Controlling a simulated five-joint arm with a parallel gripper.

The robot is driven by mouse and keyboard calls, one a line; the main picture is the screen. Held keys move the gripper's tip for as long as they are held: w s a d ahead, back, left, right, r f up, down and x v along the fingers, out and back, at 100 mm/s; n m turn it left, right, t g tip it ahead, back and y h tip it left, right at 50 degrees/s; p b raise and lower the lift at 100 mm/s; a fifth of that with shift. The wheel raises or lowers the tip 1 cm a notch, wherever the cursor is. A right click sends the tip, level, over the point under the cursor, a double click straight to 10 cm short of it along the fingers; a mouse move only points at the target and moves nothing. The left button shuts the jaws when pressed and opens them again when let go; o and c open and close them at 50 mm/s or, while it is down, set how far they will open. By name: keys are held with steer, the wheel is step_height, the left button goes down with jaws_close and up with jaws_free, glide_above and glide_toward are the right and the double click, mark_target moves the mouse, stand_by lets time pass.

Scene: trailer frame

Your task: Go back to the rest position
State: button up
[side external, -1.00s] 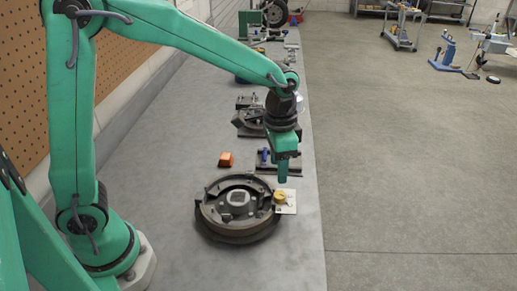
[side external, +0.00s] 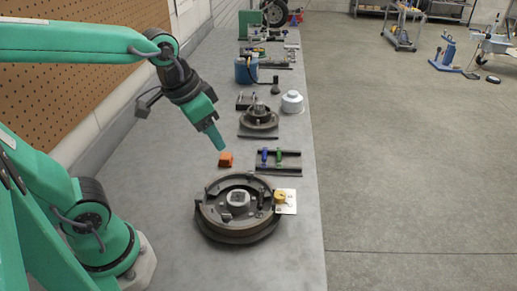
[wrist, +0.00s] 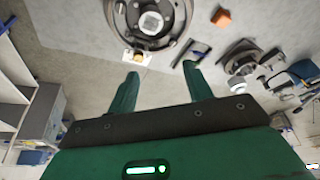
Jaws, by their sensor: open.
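My green gripper (side external: 216,138) hangs in the air over the left part of the bench in the side view, tilted down and to the right. It is behind the large brake drum assembly (side external: 213,226) and just above and left of the orange block (side external: 226,159). In the wrist view its two fingers (wrist: 162,88) are spread apart with nothing between them. The drum assembly also shows at the top of the wrist view (wrist: 117,24), and so does the orange block (wrist: 221,16).
A white plate with a yellow knob (side external: 288,209) lies right of the drum. A rack with blue and green pieces (side external: 290,168), a smaller hub (side external: 259,118), a white canister (side external: 292,102) and a blue can (side external: 246,69) stand farther back. A pegboard (side external: 75,75) lines the left.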

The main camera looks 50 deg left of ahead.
steer(key=shift+n+t, duration=0.7)
steer(key=shift+n, duration=0.1)
steer(key=shift+s+a+r, duration=0.1)
steer(key=shift+s+a, duration=0.25)
steer(key=shift+s, duration=0.45)
steer(key=shift+s+a+f, duration=0.1)
steer(key=shift+s+a, duration=0.2)
steer(key=shift+s, duration=0.45)
steer(key=shift+s+a+r, duration=0.1)
steer(key=shift+s+a, duration=0.25)
steer(key=shift+s, duration=0.45)
